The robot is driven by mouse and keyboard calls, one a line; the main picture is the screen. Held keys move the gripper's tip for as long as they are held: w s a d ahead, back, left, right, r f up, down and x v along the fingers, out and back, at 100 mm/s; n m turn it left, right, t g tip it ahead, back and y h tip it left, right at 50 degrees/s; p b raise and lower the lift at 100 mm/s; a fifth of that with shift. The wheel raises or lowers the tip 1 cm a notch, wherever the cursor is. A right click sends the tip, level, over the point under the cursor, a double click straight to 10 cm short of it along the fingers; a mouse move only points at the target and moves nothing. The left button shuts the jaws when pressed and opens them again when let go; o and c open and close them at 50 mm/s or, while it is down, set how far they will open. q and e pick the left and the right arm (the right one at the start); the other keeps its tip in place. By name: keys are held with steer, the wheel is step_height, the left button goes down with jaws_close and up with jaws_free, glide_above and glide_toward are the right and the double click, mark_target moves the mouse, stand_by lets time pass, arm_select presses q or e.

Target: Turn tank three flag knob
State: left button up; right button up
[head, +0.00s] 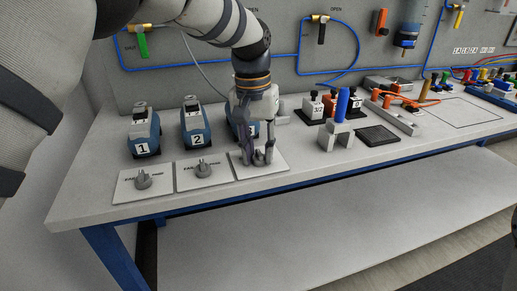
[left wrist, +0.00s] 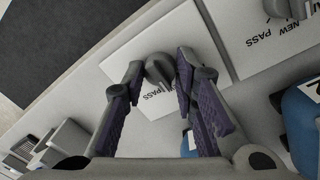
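The tank three knob (left wrist: 158,68) is a grey flag knob on a white plate (head: 278,167), the rightmost of three plates at the bench's front edge. My left gripper (head: 258,157) points down over this plate, in front of the blue tank 3 (head: 253,130), which is partly hidden behind it. In the left wrist view my left gripper (left wrist: 160,70) has its fingers apart, one on each side of the knob. A gap shows at the left finger; the right finger is very near the knob, and contact cannot be told. My right gripper is not in view.
Knobs one (head: 143,180) and two (head: 204,169) sit on plates to the left, with tank 1 (head: 144,133) and tank 2 (head: 196,124) behind. A grey block with a blue cylinder (head: 342,104) stands to the right. Blue hoses run along the back panel (head: 180,67).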

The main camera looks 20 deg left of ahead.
mark_target(254, 156)
arm_select(q)
steer(key=shift+o, duration=1.4)
step_height(254, 156, up, 12)
steer(key=shift+a, duration=0.45)
